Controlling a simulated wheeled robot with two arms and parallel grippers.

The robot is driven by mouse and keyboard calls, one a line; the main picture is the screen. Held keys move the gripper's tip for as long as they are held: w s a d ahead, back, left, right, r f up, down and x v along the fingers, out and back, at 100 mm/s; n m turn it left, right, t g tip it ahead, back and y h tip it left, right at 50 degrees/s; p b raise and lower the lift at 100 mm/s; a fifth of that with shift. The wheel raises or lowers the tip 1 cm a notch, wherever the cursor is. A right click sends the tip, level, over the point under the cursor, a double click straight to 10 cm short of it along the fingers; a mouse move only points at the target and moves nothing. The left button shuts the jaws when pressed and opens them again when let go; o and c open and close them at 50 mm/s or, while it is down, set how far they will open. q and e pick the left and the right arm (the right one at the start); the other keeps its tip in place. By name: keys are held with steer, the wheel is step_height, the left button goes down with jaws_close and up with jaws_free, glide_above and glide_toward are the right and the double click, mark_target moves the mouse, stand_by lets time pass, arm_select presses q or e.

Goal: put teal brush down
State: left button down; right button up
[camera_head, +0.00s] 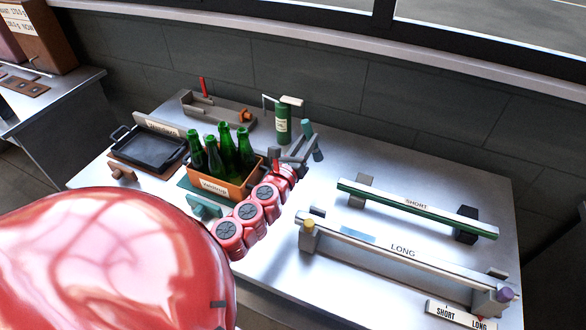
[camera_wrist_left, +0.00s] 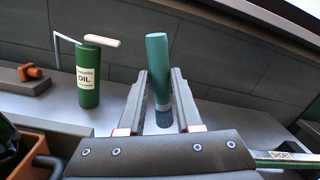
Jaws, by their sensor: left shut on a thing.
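The teal brush (camera_head: 306,129) is in my left gripper (camera_head: 307,144), above the back middle of the metal table (camera_head: 260,290) in the head view. In the left wrist view the brush (camera_wrist_left: 158,65) stands between the two grey fingers of the left gripper (camera_wrist_left: 160,85), nearly upright with a slight tilt. Its darker lower end shows between the fingers, near the table surface. I cannot tell whether that end touches the table. My right gripper is not in view.
A green oil can (camera_head: 282,122) stands behind the gripper; it also shows in the left wrist view (camera_wrist_left: 88,88). An orange crate (camera_head: 237,190) of green bottles is left of my arm. A black tray (camera_head: 148,150) is farther left. SHORT (camera_head: 415,205) and LONG (camera_head: 400,254) rails stand right.

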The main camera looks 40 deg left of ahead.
arm_select(q)
steer(key=shift+f+b, duration=2.1)
steer(key=shift+f, duration=3)
steer(key=shift+f, duration=0.1)
steer(key=shift+f+b, duration=0.15)
steer(key=shift+b, duration=0.15)
steer(key=c, duration=0.6)
jaws_free()
steer(key=shift+r, duration=0.2)
